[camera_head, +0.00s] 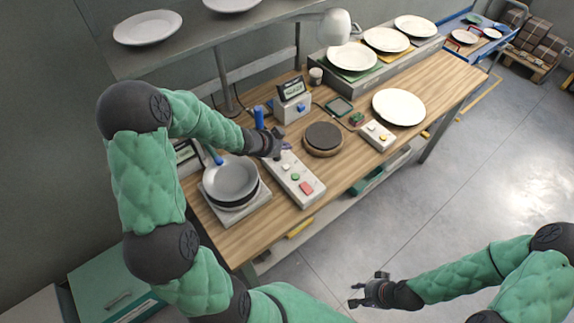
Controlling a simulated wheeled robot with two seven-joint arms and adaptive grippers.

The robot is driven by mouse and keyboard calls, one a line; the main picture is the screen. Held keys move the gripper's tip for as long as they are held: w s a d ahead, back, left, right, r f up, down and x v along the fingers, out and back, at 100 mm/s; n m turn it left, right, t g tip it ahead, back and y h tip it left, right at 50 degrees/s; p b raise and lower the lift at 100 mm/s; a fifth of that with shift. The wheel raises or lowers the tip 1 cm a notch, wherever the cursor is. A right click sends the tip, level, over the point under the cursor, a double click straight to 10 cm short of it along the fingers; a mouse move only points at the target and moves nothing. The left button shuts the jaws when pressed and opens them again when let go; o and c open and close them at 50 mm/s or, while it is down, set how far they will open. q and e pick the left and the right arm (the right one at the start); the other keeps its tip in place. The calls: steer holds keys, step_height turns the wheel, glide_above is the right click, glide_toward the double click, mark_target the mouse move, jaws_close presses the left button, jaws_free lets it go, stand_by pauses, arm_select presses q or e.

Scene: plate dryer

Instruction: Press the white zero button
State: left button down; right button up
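A long pale control box (309,200) lies on the wooden workbench, with a red button (306,188) near its front end and a small green button (295,177) behind it. My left gripper (281,146) is over the back end of this box and hides part of it. I cannot tell whether its fingers touch the box or how far apart they are. My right gripper (360,292) is open and empty, away from the bench over the floor.
A pan (232,178) sits on a scale left of the box. A display unit (293,106) stands behind, a round dark pad (323,136) to the right. A smaller button box (376,136) and a white plate (398,107) are farther right.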

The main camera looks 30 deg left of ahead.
mark_target(288, 167)
arm_select(q)
steer(key=shift+f+b, duration=4.3)
steer(key=shift+b, duration=0.05)
steer(key=shift+f, duration=0.1)
steer(key=shift+f, duration=0.15)
steer(key=shift+f+b, duration=0.25)
steer(key=shift+b, duration=0.05)
steer(key=shift+f, duration=0.2)
steer(key=shift+s+d+f+b, duration=0.2)
steer(key=shift+f+b, duration=0.3)
steer(key=shift+f, duration=0.3)
steer(key=shift+s+a+r+p, duration=0.15)
steer(key=shift+s+r+p, duration=0.05)
steer(key=shift+r+p, duration=0.85)
